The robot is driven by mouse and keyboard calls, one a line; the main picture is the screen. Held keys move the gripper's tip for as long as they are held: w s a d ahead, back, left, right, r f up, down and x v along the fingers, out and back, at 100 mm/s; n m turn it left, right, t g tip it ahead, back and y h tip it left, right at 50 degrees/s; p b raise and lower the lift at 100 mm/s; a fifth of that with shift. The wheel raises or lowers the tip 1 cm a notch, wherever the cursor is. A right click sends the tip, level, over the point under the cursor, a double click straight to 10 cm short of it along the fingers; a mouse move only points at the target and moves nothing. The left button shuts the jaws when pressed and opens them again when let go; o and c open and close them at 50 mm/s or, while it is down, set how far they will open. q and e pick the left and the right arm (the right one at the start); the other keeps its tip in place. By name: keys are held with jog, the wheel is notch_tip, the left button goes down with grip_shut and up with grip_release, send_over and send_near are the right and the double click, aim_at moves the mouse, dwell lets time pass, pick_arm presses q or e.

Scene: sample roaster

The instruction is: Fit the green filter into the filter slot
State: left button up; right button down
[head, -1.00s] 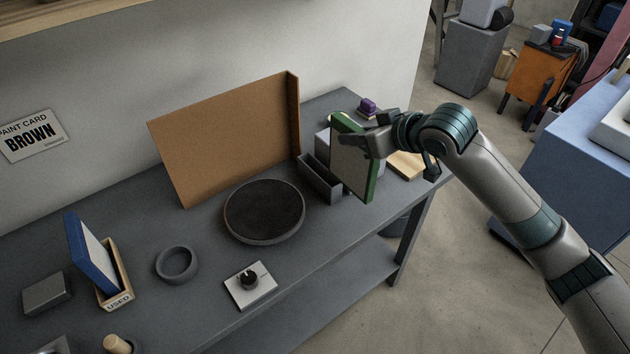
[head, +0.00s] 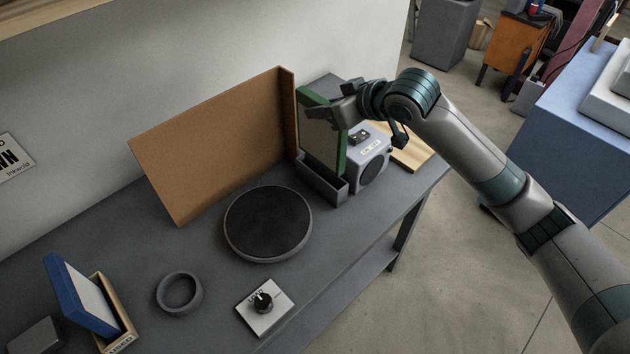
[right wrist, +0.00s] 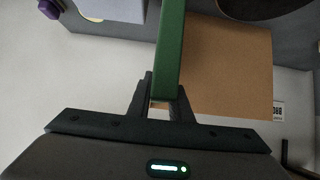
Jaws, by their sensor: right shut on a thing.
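The green filter (head: 342,160), a flat panel with a green frame and a grey face, stands near upright in my right gripper (head: 328,114). The gripper is shut on its upper part. In the right wrist view the filter's green edge (right wrist: 171,45) runs up from between the fingers (right wrist: 165,92). The filter slot (head: 323,186) is a narrow grey open-topped trough at the right end of the brown board. The filter's lower edge lines up with the trough's opening; I cannot tell how far inside it is. My left gripper is out of view.
The brown board (head: 215,145) stands just left of the filter. A grey unit with a round grille (head: 374,172) is close on the right. A round dark plate (head: 268,222), a dial (head: 263,302), a ring (head: 179,292) and a blue filter (head: 75,296) in a holder lie leftward.

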aim_at(321, 143)
jog(key=shift+s+d, duration=0.1)
notch_tip(321, 143, down, 5)
jog(key=shift+f+p, duration=0.15)
jog(key=shift+p, duration=0.8)
jog(key=shift+f, duration=0.45)
jog(key=shift+f+p, duration=0.6)
jog(key=shift+f, duration=1.3)
